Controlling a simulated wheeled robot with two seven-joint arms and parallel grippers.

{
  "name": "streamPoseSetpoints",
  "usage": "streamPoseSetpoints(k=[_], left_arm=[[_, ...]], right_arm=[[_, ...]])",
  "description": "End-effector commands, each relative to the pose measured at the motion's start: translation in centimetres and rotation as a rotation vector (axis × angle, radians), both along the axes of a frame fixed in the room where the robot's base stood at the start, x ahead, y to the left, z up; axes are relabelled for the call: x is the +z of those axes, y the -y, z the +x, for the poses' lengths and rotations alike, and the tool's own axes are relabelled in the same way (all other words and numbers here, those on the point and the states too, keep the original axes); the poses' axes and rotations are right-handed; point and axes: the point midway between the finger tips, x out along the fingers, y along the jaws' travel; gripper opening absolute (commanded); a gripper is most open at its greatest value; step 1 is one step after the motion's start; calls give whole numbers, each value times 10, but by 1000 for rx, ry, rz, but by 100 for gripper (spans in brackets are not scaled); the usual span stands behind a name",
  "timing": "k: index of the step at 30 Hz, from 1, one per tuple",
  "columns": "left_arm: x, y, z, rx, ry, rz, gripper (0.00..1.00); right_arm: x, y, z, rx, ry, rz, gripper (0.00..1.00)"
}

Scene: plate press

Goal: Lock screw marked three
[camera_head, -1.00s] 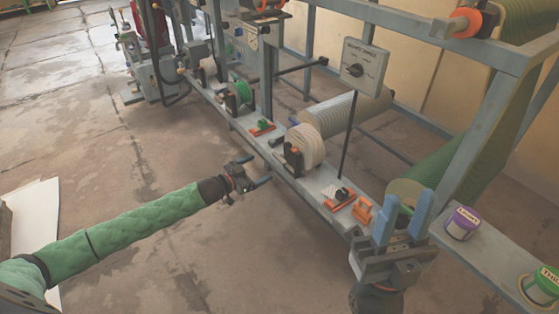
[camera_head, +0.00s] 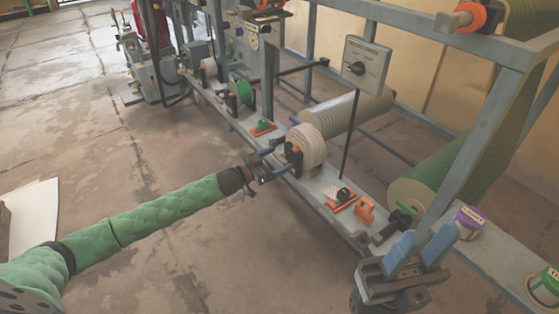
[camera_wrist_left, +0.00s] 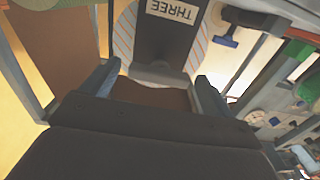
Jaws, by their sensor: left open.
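The screw marked three is on a dark block that carries a white THREE label (camera_wrist_left: 172,10), upside down in the left wrist view. A grey rounded screw head (camera_wrist_left: 158,75) sits at the block's near end. My left gripper (camera_wrist_left: 155,85) is open, with one finger on each side of the screw head and no visible grip on it. In the head view my left gripper (camera_head: 282,157) is beside the dark block (camera_head: 294,162) at the end of the pale striped roll (camera_head: 313,146). My right gripper (camera_head: 424,240) is open and empty at the lower right.
A rail (camera_head: 325,185) bears orange clamps (camera_head: 365,210), a green-topped piece (camera_head: 263,127) and a purple labelled spool (camera_head: 468,222). A thin post holds a grey switch box (camera_head: 365,65). A large green roll (camera_head: 430,180) lies behind. The floor in front is clear.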

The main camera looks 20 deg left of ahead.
Motion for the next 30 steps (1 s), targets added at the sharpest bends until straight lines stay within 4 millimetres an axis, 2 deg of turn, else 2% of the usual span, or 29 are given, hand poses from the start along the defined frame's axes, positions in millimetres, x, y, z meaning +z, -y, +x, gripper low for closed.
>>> streamPoseSetpoints(k=[6, 16, 23, 30], left_arm=[[0, 9, 10, -1, 1, -1, 87], [0, 9, 11, 0, 0, 0, 87], [0, 9, 11, 0, 0, 0, 42], [1, 9, 11, 0, 10, 13, 43]], right_arm=[[-4, -1, 0, -2, -4, -9, 36], [-4, -1, 1, -3, -5, -10, 36], [-4, -1, 0, -2, -4, -9, 36], [-1, -1, 0, -1, -3, -5, 36]])
